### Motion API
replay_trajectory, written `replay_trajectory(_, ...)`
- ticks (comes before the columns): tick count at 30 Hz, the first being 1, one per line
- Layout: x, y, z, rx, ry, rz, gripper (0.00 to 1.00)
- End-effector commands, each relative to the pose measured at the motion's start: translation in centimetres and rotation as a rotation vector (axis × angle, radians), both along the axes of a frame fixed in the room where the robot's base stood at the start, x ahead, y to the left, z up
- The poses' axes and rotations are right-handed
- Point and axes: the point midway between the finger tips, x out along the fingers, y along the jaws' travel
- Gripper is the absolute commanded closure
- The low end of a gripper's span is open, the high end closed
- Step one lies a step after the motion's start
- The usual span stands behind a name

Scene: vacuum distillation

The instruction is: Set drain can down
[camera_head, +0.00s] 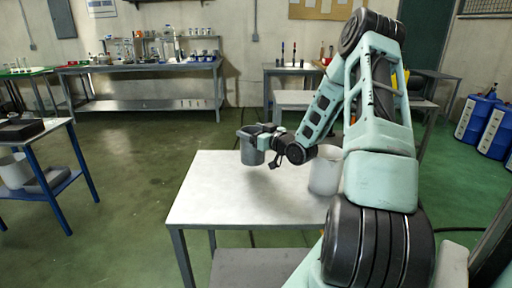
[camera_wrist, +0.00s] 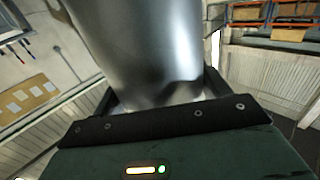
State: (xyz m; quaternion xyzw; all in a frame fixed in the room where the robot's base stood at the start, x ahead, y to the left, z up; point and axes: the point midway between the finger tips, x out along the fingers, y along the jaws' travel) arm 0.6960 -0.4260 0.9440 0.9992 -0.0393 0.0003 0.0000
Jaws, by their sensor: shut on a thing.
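The drain can (camera_head: 252,147) is a grey metal can, held upright at the far edge of the white table (camera_head: 215,205). In the head view its lower end overlaps the tabletop; I cannot tell if it touches it. My gripper (camera_head: 262,134) is shut on the can, reaching in from the right. In the wrist view the can's shiny wall (camera_wrist: 150,50) fills the upper middle, between the dark fingers of my gripper (camera_wrist: 160,100). The can's contents are hidden.
A pale cylindrical container (camera_head: 325,172) stands on the table's right side, partly behind my arm. The left and front of the tabletop are clear. Behind are a bench with glassware (camera_head: 140,68) and another bench (camera_head: 290,70). Blue containers (camera_head: 478,118) stand at the far right.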

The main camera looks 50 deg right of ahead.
Motion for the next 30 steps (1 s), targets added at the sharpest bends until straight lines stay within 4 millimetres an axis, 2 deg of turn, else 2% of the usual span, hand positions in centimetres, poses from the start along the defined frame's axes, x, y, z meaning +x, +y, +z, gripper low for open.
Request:
replay_trajectory(9, 0.0, 0.0, -4.0, 0.001, 0.0, -0.001, 0.73)
replay_trajectory(22, 0.0, 0.0, -4.7, -0.001, -0.002, -0.001, 0.73)
replay_trajectory(23, 0.0, 0.0, -4.8, -0.001, -0.001, -0.001, 0.22)
replay_trajectory(24, 0.0, 0.0, -4.7, -0.001, -0.001, -0.001, 0.11)
replay_trajectory(25, 0.0, 0.0, -4.7, -0.001, -0.001, -0.001, 0.03)
replay_trajectory(30, 0.0, 0.0, -4.7, -0.001, -0.001, -0.001, 0.03)
